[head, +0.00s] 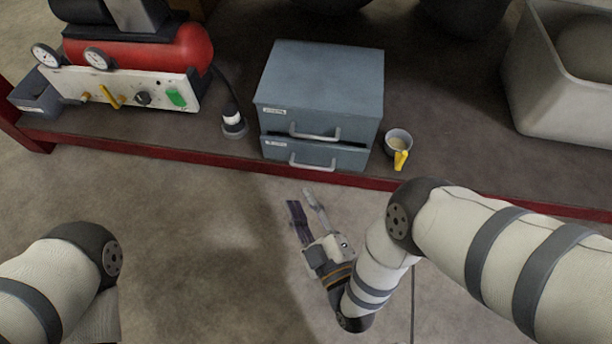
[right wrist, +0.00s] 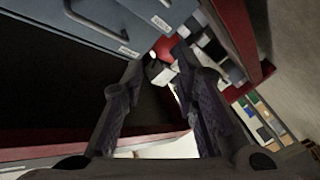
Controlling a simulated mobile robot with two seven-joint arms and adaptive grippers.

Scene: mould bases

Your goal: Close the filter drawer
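A blue-grey cabinet (head: 320,75) with two stacked drawers stands on the low shelf. The upper drawer (head: 285,120) and lower drawer (head: 285,151) each have a bar handle and a small white label, too small to read. A dark gap runs between their fronts; I cannot tell for sure how far either is pulled out. My right gripper (head: 301,201) is open and empty, in front of and below the drawers, touching nothing. In the right wrist view its fingers (right wrist: 158,75) are apart, with a drawer handle (right wrist: 95,18) at the upper left. My left gripper is out of view.
A red compressor (head: 190,55) with gauges is at the left, a grey bin (head: 555,110) at the right. The shelf has a red front edge (head: 215,162); the floor before it is clear.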

